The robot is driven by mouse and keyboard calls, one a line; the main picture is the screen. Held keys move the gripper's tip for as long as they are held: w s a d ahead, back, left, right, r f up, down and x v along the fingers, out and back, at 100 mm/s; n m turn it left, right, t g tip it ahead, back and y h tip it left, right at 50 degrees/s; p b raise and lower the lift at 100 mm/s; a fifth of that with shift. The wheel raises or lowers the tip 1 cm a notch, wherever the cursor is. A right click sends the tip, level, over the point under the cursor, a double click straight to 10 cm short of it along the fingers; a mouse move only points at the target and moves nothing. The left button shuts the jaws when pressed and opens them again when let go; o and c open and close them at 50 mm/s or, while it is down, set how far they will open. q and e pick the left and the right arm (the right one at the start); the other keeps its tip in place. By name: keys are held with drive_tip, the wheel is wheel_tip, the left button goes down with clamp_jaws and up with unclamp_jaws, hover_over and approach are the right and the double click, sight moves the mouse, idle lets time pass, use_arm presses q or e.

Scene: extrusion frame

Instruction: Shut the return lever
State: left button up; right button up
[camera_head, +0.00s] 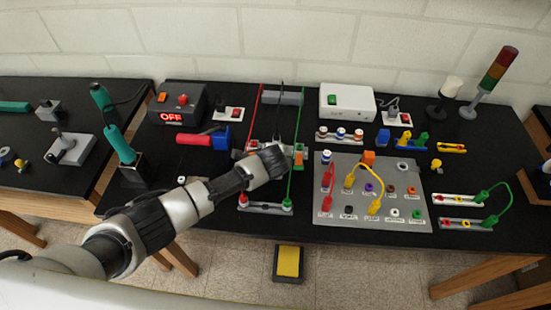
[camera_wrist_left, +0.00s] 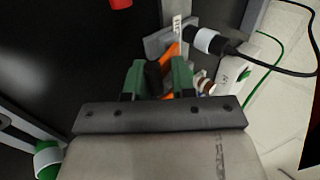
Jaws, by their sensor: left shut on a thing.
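My left gripper (camera_wrist_left: 158,82) has green fingers, and they are closed around a dark grip (camera_wrist_left: 152,76) in the left wrist view. An orange bar (camera_wrist_left: 172,52) shows just beside and beyond this grip; I take the two together as the return lever, though the fingers hide part of it. In the head view my left arm reaches in from the left and its wrist covers the middle of the extrusion frame (camera_head: 266,207). An orange part (camera_head: 298,149) shows just right of the wrist. The lever's exact angle is hard to tell. My right gripper is not in view.
A red-handled tool (camera_head: 194,139) lies left of the frame. A grey panel (camera_head: 405,214) with plugs and cables stands close on the right. A black control box (camera_head: 177,102) reads OFF, and a white box (camera_head: 347,101) stands behind. A black cable (camera_wrist_left: 275,68) crosses the wrist view's right side.

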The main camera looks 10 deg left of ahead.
use_arm(q)
drive_tip(key=shift+s+f, duration=0.35)
drive_tip(key=shift+f, duration=0.3)
drive_tip(key=shift+s+f+t+b, duration=0.1)
drive_tip(key=shift+f+t+b, duration=0.3)
drive_tip(key=shift+t+b, duration=0.75)
drive_tip(key=shift+f+t+b, duration=0.15)
drive_tip(key=shift+t+b, duration=0.4)
drive_tip(key=shift+b, duration=0.2)
drive_tip(key=o, duration=1)
drive_tip(key=shift+r, duration=0.2)
drive_tip(key=shift+r, duration=0.1)
